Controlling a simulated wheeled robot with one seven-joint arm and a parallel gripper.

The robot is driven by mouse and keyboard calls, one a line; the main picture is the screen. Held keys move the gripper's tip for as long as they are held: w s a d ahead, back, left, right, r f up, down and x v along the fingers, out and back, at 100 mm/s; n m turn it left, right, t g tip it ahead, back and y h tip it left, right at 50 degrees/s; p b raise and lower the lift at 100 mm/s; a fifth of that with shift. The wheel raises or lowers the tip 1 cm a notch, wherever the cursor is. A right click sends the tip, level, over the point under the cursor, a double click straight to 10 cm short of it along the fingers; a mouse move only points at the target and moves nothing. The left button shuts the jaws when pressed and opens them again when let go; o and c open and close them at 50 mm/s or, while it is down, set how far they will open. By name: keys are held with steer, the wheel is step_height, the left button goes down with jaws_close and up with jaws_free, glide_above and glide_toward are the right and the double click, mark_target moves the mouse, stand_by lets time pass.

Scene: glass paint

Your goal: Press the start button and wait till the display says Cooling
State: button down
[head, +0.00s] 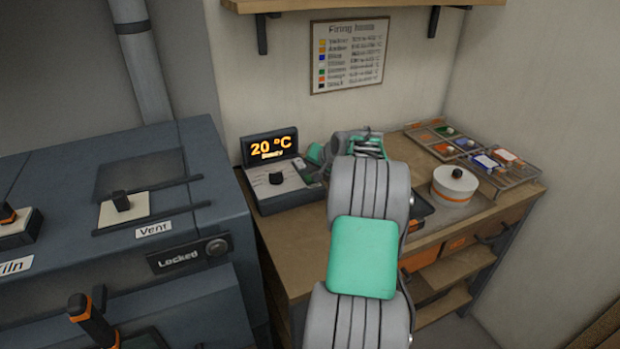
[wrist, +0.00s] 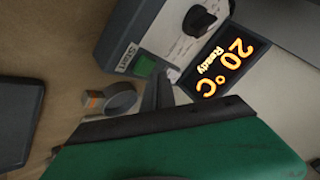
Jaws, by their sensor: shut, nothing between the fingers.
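The controller box (head: 285,188) stands on the wooden bench with a black knob (head: 276,178) on its face. Its display (head: 269,147) shows 20 °C in orange; in the wrist view the display (wrist: 228,65) also reads Ready. A green button (wrist: 144,66) sits beside a small label (wrist: 128,57) on the box, in the wrist view. My gripper (wrist: 163,82) is shut and empty, its fingertips right beside the green button. I cannot tell whether they touch it. In the head view my arm hides part of the box's right side.
A grey ring-like item (wrist: 120,98) lies on the bench beside the box. The kiln (head: 215,300), marked Locked, stands at left. A white round pot (head: 455,185) and a tray of paints (head: 505,168) are at right. A shelf (head: 350,5) hangs above.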

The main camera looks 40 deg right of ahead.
steer(key=shift+f+b, duration=0.35)
steer(key=shift+f, duration=0.05)
steer(key=shift+f+b, duration=0.35)
steer(key=shift+f, duration=0.15)
stand_by(0.6)
stand_by(0.3)
steer(key=shift+r+p, duration=0.5)
steer(key=shift+r, duration=0.35)
steer(key=shift+r+p, duration=1.5)
steer(key=shift+r, duration=1.1)
steer(key=shift+f, duration=0.1)
